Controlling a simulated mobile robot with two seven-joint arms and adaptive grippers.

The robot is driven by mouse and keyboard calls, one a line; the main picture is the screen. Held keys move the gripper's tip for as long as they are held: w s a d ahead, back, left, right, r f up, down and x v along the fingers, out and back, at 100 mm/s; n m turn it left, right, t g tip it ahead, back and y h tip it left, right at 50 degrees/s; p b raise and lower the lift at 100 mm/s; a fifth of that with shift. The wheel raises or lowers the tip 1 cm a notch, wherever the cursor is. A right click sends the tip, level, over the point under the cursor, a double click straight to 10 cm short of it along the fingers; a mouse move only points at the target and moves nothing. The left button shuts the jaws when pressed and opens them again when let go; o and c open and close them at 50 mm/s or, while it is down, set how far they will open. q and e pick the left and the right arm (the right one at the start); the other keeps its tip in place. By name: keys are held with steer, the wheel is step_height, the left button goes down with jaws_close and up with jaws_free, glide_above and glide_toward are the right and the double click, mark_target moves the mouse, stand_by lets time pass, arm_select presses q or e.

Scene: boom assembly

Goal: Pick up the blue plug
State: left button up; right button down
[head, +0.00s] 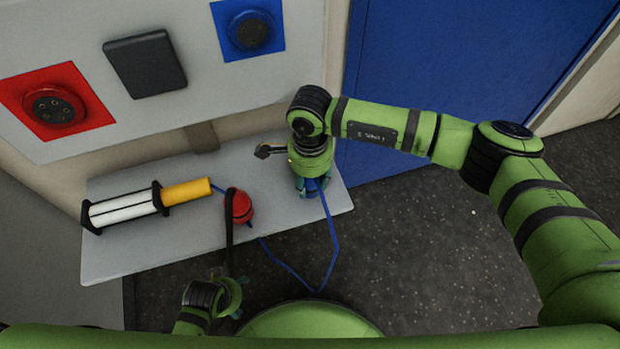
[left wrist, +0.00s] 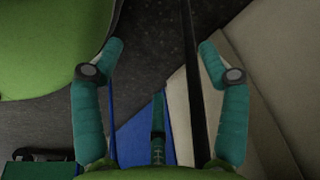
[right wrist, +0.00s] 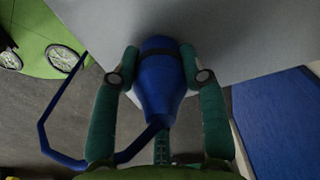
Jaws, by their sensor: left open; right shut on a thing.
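The blue plug (right wrist: 160,85) fills the middle of the right wrist view, with a dark band near its far end and a blue cable (right wrist: 44,130) at its near end. My right gripper (right wrist: 160,58) is shut on its sides, one finger against each side. In the head view my right gripper (head: 312,188) is at the right end of the shelf, and the arm hides most of the plug. My left gripper (head: 230,299) is open in front of the shelf, with nothing gripped between its fingers in the left wrist view (left wrist: 162,48).
A red plug (head: 239,207) with a black cable stands on the grey shelf (head: 150,254), beside a white and yellow cylinder (head: 124,209). The wall panel above carries a red socket (head: 54,106), a black box (head: 145,64) and a blue socket (head: 249,31). A blue door (head: 450,60) is at right.

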steer(key=shift+r, duration=0.55)
step_height(320, 180, up, 3)
steer(key=shift+w+f, duration=0.1)
steer(key=shift+f, duration=0.1)
arm_select(q)
steer(key=f, duration=0.1)
steer(key=s+f+p, duration=0.1)
steer(key=shift+s+a+f, duration=0.15)
steer(key=shift+s+f, duration=0.15)
steer(key=shift+f, duration=0.1)
arm_select(e)
steer(key=s+d+r, duration=0.2)
steer(key=d+r, duration=0.5)
steer(key=d, duration=0.4)
steer(key=shift+s+d, duration=0.15)
steer(key=shift+s, duration=0.25)
steer(key=shift+r, duration=0.1)
arm_select(q)
steer(key=shift+w, duration=0.1)
